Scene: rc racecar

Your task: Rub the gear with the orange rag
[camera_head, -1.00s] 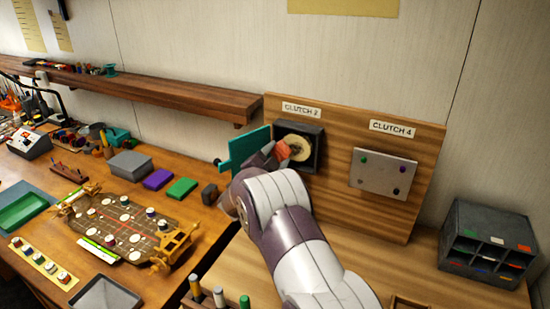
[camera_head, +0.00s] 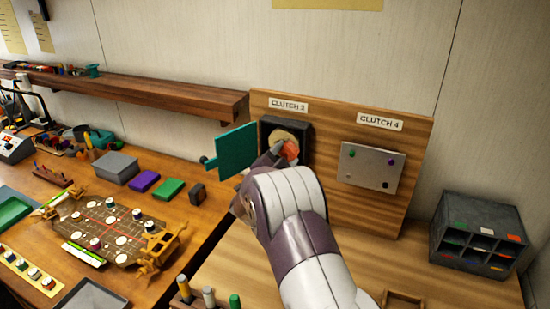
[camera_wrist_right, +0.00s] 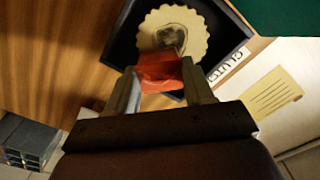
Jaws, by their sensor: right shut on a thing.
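The gear (camera_head: 284,137) is a pale yellow toothed disc inside a black open box (camera_head: 303,160) under the "CLUTCH 2" label. The gear also shows in the right wrist view (camera_wrist_right: 190,25), with a dark grey smudge around its middle. My right gripper (camera_head: 280,153) is shut on the orange rag (camera_head: 291,149). The rag also shows between the fingers in the right wrist view (camera_wrist_right: 160,72), at the gear's lower edge. I cannot tell whether it touches the gear. A teal door (camera_head: 236,150) stands open left of the box. My left gripper is not in view.
A metal plate (camera_head: 371,167) under the "CLUTCH 4" label is on the same wooden board (camera_head: 335,195). A dark grey compartment organizer (camera_head: 478,235) stands at the right. Capped sticks (camera_head: 208,296) stand at the bench's front. The left bench holds a circuit-like board (camera_head: 115,230) and blocks.

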